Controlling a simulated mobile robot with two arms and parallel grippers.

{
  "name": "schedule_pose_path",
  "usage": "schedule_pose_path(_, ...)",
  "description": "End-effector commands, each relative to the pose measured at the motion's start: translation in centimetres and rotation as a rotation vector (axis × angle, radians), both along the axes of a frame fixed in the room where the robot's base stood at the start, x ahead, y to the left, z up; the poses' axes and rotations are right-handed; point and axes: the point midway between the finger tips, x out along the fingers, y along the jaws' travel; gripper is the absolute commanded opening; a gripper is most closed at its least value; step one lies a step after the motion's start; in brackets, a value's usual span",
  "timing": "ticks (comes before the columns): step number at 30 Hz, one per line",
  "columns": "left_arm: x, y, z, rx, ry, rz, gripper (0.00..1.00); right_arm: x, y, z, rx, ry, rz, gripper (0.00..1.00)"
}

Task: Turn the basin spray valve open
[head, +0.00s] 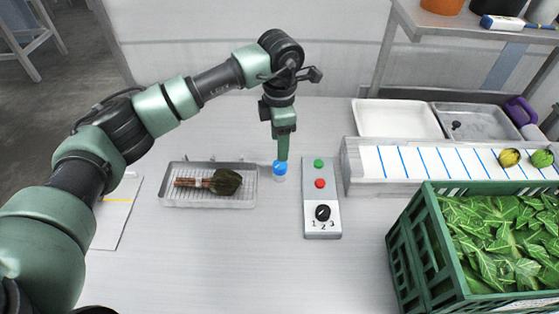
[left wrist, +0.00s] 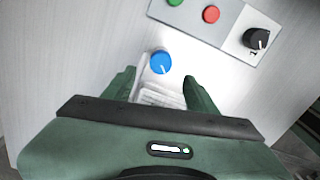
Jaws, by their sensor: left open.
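A round blue knob (head: 280,168) on a small pale base stands on the table, left of the control panel. I take it to be the spray valve, though no label is readable. It also shows in the left wrist view (left wrist: 160,62), just beyond the fingertips, with a pale ribbed or printed part below it. My left gripper (head: 283,153) points down at the knob from above. In the left wrist view its two fingers (left wrist: 161,82) are apart with nothing gripped; whether they touch the knob is unclear. My right gripper is out of view.
The control panel (head: 321,220) has green and red buttons and a black dial. A metal tray (head: 245,203) holding a leafy bundle lies left of the knob. A green crate (head: 402,250) of leaves stands right, below a blue-striped strip (head: 415,160). Front middle table is clear.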

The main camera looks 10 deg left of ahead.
Motion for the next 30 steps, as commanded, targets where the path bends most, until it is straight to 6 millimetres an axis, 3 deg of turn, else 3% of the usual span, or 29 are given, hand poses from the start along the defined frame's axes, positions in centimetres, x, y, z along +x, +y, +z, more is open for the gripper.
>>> schedule_pose_path(5, 0.0, -0.2, -1.1, -0.005, 0.003, -0.040, 0.57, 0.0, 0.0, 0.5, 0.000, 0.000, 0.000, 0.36)
schedule_pose_path(18, 0.0, -0.2, -7.2, -0.004, 0.002, -0.037, 0.57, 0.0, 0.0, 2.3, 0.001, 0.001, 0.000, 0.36)
schedule_pose_path(28, 0.0, -0.1, -7.8, -0.003, 0.000, -0.037, 0.57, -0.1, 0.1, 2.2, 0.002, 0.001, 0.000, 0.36)
schedule_pose_path(30, 0.0, -0.1, -7.8, -0.003, 0.000, -0.037, 0.41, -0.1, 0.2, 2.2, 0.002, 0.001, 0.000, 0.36)
